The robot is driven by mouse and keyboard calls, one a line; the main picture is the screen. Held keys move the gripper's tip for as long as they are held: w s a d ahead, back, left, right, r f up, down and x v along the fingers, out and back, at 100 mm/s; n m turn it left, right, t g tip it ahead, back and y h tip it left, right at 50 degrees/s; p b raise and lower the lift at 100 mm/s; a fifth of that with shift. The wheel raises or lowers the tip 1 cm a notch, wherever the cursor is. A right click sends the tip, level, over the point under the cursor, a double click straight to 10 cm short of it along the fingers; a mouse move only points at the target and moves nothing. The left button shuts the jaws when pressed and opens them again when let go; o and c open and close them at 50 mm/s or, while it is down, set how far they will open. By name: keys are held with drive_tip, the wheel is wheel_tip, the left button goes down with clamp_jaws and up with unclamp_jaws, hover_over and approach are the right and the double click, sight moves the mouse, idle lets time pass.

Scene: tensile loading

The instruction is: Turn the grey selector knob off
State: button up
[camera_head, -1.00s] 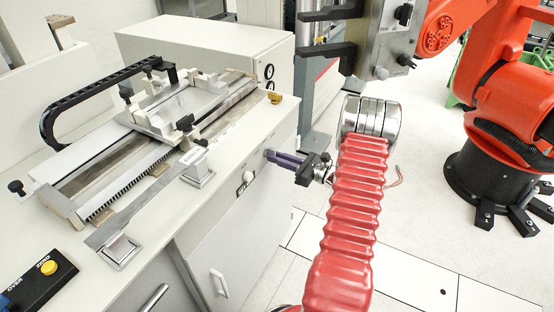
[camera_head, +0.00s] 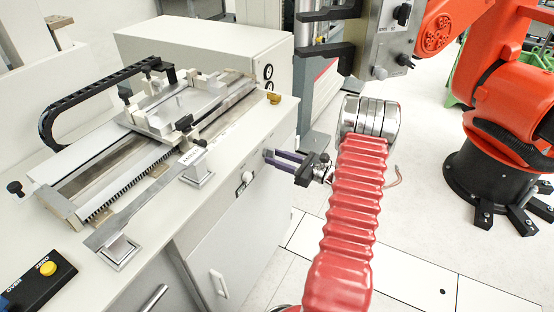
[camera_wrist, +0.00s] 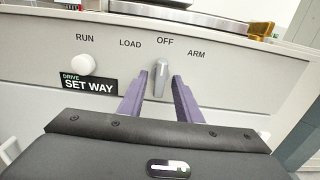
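The grey selector knob (camera_wrist: 160,77) is on the cabinet front in the wrist view. It stands close to upright, its top end just below the word OFF, with LOAD to the left and ARM to the right. My gripper (camera_wrist: 158,82) is open, one purple finger on each side of the knob. A narrow gap shows on each side, but I cannot tell how deep the fingertips reach. In the head view my gripper (camera_head: 272,155) is at the cabinet front; the grey knob cannot be made out there.
A white round button (camera_wrist: 83,65) sits left of the knob, above a DRIVE SET WAY label (camera_wrist: 89,84). It also shows in the head view (camera_head: 248,177). The bench top above carries a slide fixture (camera_head: 160,112). A large orange robot (camera_head: 505,105) stands at right.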

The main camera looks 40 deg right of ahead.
drive_tip(key=v, duration=1.4)
drive_tip(key=shift+w, duration=0.1)
idle(0.3)
